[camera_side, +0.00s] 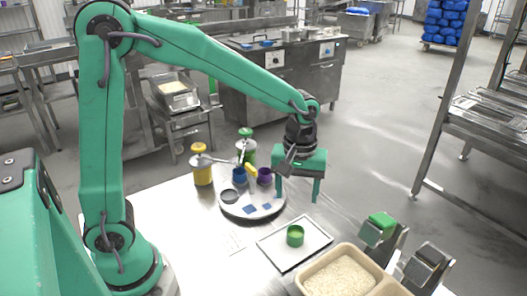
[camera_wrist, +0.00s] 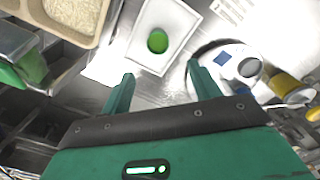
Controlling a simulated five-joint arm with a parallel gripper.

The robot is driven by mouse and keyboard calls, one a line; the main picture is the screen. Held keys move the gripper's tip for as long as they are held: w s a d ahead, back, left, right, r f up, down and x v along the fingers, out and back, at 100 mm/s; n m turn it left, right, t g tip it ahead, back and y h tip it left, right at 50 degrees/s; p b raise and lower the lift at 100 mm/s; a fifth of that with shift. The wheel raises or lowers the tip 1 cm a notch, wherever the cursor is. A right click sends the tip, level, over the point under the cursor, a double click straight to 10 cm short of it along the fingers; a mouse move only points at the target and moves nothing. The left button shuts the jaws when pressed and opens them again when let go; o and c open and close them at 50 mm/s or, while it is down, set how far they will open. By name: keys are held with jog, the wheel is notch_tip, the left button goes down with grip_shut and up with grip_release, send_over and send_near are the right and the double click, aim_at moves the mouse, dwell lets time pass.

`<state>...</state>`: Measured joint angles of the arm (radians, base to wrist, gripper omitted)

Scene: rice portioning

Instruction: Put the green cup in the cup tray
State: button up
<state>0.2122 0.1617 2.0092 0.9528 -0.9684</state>
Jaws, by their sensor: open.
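The green cup (camera_side: 295,236) stands upright on a white rectangular tray (camera_side: 271,250) with a dark rim; the cup also shows in the wrist view (camera_wrist: 158,41). A round grey tray (camera_side: 268,210) behind it holds a blue cup (camera_side: 239,176), a purple cup (camera_side: 265,176) and flat blue squares. Which of the two is the cup tray I cannot tell. My gripper (camera_side: 298,194) is open and empty, fingers pointing down, above and behind the green cup. In the wrist view the fingers (camera_wrist: 160,74) are apart, with the cup beyond the gap between them.
A beige tub (camera_side: 384,287) of rice stands front right of the white tray. Two metal holders, one with a green block (camera_side: 383,222), stand at the right. The front-left table is mostly clear.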

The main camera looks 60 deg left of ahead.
jog(key=s+a+r+m+t, duration=0.2)
jog(key=s+a+r+m, duration=0.2)
jog(key=s, duration=0.3)
jog(key=s+a+r+m+t, duration=0.3)
jog(key=s+a+r+m, duration=0.1)
jog(key=s, duration=0.4)
jog(key=shift+r+m, duration=0.3)
jog(key=shift+r, duration=0.55)
dwell(0.3)
